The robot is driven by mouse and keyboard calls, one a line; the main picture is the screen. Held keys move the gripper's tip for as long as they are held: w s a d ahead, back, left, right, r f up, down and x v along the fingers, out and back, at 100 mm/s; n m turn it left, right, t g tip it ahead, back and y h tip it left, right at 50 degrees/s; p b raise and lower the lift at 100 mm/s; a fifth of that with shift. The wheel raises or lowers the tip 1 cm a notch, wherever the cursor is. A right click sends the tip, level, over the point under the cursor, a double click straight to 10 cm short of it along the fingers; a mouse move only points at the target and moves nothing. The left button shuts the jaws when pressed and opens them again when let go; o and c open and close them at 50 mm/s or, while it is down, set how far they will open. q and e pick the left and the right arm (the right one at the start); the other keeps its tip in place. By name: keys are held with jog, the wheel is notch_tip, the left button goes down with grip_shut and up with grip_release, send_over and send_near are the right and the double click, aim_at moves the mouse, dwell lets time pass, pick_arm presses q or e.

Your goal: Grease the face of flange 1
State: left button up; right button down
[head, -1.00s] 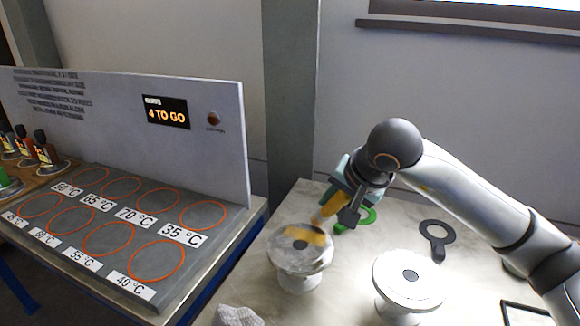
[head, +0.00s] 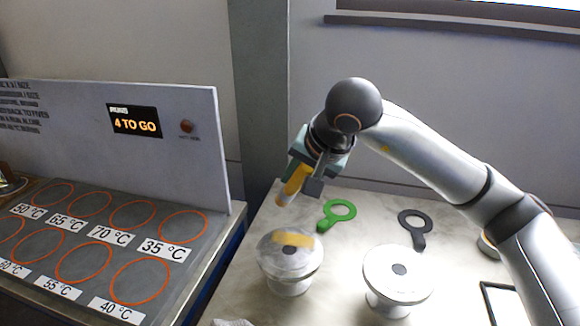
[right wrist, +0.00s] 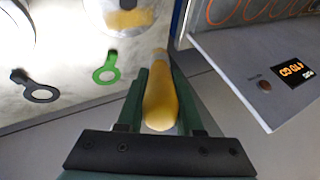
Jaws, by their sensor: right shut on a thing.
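My right gripper (head: 304,184) is shut on a yellow-handled tool (head: 293,187), whose pale tip points down to the left. In the right wrist view the yellow handle (right wrist: 160,105) lies between the fingers. The tool is above and behind the left flanged vessel (head: 272,258), apart from it. That vessel's round grey face has a yellow grease band (head: 294,239) across part of it; the rest looks bare. A second flanged vessel (head: 398,290) to the right has a bare pale face with a dark centre. I cannot read which is flange 1. My left gripper is not in view.
A green ring with a handle (head: 325,223) and a dark one (head: 420,239) lie behind the vessels. At left stands a board with orange circles and temperature labels (head: 163,249), and a panel with a display reading 4 TO GO (head: 135,122).

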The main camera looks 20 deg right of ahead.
jog(key=shift+r+p, duration=0.8)
jog(key=shift+r, duration=0.8)
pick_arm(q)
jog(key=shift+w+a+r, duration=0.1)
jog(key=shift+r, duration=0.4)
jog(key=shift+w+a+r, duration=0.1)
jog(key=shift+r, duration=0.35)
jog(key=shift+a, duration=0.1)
